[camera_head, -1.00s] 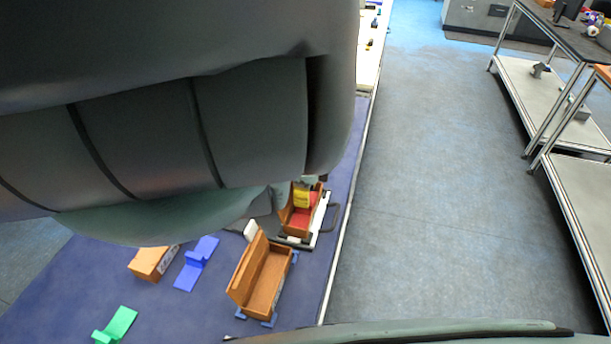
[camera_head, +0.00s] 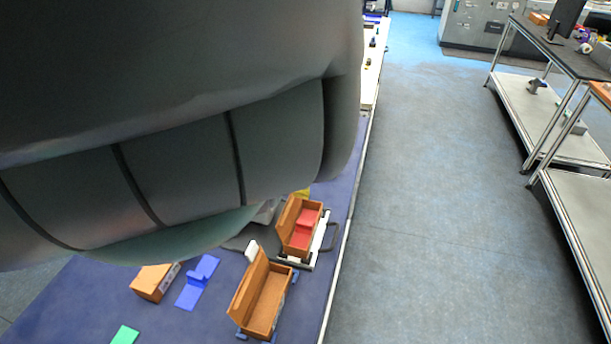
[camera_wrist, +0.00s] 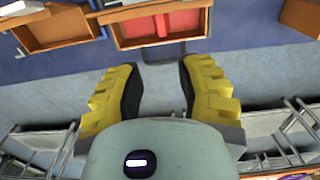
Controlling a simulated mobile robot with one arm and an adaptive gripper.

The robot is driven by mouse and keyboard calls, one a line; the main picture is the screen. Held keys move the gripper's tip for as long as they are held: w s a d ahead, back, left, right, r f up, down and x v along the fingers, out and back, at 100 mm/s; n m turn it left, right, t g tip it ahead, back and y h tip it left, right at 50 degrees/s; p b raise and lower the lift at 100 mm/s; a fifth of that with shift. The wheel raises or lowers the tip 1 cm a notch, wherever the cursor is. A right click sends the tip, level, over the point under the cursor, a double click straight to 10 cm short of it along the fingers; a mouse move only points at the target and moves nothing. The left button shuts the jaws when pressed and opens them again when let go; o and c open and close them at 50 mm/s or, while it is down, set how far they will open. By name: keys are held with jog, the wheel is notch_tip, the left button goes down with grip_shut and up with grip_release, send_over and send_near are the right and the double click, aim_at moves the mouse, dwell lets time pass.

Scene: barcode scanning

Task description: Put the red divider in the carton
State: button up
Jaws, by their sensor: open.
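The red divider (camera_head: 303,232) lies inside an open brown carton (camera_head: 287,213) near the right edge of the blue table. In the wrist view, the red divider (camera_wrist: 162,22) shows inside the carton (camera_wrist: 130,40) at the top. My gripper (camera_wrist: 160,78) is open, with yellow fingers and nothing between them. It is apart from the carton and the divider. In the head view, only a bit of yellow finger (camera_head: 302,192) shows just behind the carton; my arm hides the rest.
A second open brown carton (camera_head: 240,290), seemingly empty, stands in front. A closed brown box (camera_head: 152,282), a blue divider (camera_head: 196,284) and a green piece (camera_head: 124,335) lie to the left. The floor (camera_head: 440,200) at right is clear up to metal shelving (camera_head: 585,200).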

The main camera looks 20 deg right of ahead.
jog(key=shift+r, duration=0.55)
